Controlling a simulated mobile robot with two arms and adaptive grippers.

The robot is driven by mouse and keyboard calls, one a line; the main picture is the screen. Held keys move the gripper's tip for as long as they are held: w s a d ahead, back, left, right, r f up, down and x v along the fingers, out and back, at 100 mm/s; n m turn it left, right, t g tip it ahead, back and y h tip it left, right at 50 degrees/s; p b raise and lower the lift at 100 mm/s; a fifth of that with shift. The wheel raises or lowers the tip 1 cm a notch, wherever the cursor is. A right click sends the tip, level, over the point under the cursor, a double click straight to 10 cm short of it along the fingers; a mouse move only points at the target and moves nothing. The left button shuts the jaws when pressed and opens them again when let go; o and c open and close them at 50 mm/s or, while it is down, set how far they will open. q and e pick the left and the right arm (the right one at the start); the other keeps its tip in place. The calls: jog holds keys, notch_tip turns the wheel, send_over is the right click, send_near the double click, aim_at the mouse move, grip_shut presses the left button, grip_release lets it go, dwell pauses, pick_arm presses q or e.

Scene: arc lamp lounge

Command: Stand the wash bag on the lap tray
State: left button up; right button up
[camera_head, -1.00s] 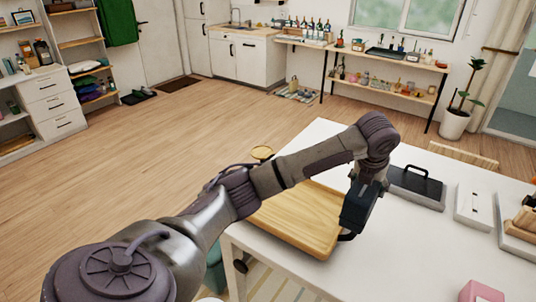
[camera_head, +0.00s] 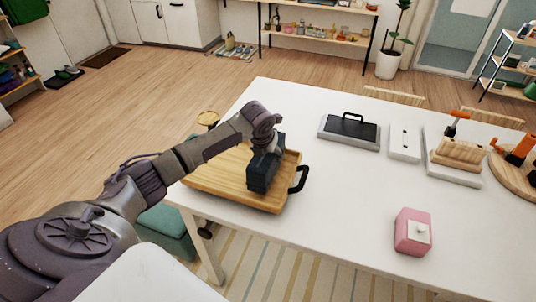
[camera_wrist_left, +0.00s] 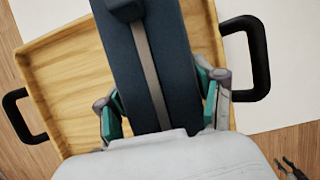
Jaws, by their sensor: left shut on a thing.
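The lap tray (camera_head: 230,187) is a wooden tray with black handles at the near left end of the white table. The dark navy wash bag (camera_head: 264,172) is over the right part of the tray in the head view. My left gripper (camera_head: 267,148) is above the tray, mostly hidden by its own wrist. In the left wrist view, the gripper (camera_wrist_left: 162,108) has its teal-padded fingers on both sides of the wash bag (camera_wrist_left: 150,60), shut on it. The bag's zip strip faces the camera. I cannot tell whether its underside touches the tray. My right gripper is not in view.
A pink box (camera_head: 413,231) stands on the table's near right. A black-topped case (camera_head: 349,131), a white flat box (camera_head: 404,143) and a wooden block (camera_head: 459,153) on a white board line the far side. The middle of the white table (camera_head: 340,190) is clear.

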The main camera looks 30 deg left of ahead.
pick_arm(q)
jog(key=shift+f, duration=0.9)
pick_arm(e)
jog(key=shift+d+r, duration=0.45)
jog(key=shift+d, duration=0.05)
pick_arm(q)
jog(key=shift+f, duration=0.15)
jog(key=o, duration=1.5)
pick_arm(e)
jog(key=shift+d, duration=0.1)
pick_arm(q)
jog(key=shift+r, duration=0.25)
jog(key=b+v, duration=0.2)
jog(key=v, duration=0.9)
jog(key=shift+s+r, duration=0.3)
jog(key=shift+r, duration=0.05)
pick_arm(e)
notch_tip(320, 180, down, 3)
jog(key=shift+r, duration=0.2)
pick_arm(q)
jog(key=shift+f, duration=0.1)
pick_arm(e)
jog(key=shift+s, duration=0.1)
